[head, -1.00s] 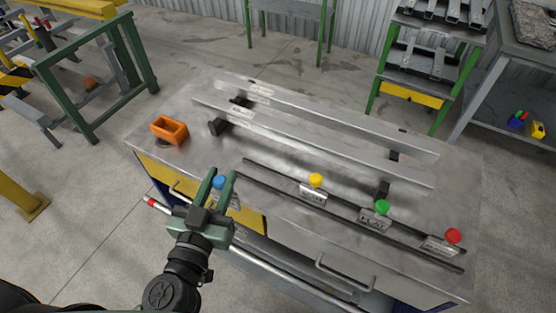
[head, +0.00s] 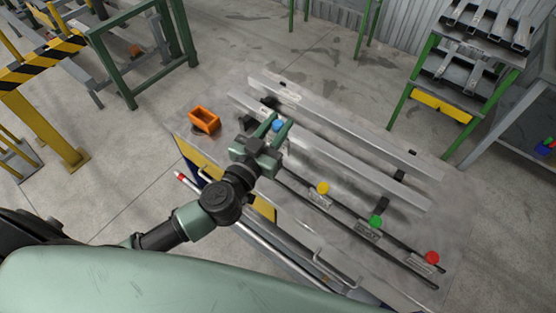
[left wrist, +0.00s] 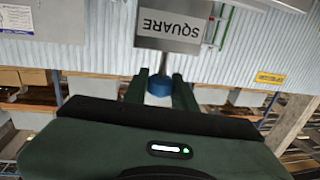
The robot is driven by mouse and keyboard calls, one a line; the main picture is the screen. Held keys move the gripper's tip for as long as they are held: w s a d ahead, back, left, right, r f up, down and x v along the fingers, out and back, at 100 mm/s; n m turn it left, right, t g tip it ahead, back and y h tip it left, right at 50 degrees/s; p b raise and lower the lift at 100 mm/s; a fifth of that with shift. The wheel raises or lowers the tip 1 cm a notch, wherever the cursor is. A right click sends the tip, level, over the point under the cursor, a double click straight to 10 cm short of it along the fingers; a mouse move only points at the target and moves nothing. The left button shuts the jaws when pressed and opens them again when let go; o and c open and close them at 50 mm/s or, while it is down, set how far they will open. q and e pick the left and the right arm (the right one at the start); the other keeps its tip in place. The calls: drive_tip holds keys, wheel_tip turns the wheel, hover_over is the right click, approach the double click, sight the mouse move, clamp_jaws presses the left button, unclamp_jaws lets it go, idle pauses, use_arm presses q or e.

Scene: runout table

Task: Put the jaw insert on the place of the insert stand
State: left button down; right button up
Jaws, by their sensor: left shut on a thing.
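My left gripper (head: 278,127) is shut on the blue-topped jaw insert (head: 276,124), over the workbench. In the left wrist view the insert's blue knob (left wrist: 158,87) sits between the fingers. Its grey plate (left wrist: 172,30), reading SQUARE upside down, extends beyond them. Yellow-topped (head: 323,188), green-topped (head: 376,221) and red-topped (head: 432,257) inserts with label plates stand in a row along dark rails (head: 300,193) at the near side of the bench. I cannot tell which part is the insert stand's place. My right gripper is not in view.
Long metal bars (head: 340,150) lie across the bench (head: 205,150) behind the insert row. An orange open box (head: 204,121) is at its left end. A green-framed rack (head: 470,55) stands at the right. The bench's left front corner is clear.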

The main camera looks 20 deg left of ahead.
use_arm(q)
wheel_tip(320, 180, down, 8)
drive_tip(key=b, duration=0.4)
drive_tip(key=shift+r, duration=0.1)
wheel_tip(320, 180, down, 5)
drive_tip(key=b, duration=0.4)
drive_tip(key=shift+a+r, duration=0.1)
drive_tip(key=shift+r, duration=0.1)
drive_tip(key=shift+f, duration=0.2)
drive_tip(key=c, duration=1.2)
unclamp_jaws()
drive_tip(key=shift+o, duration=0.4)
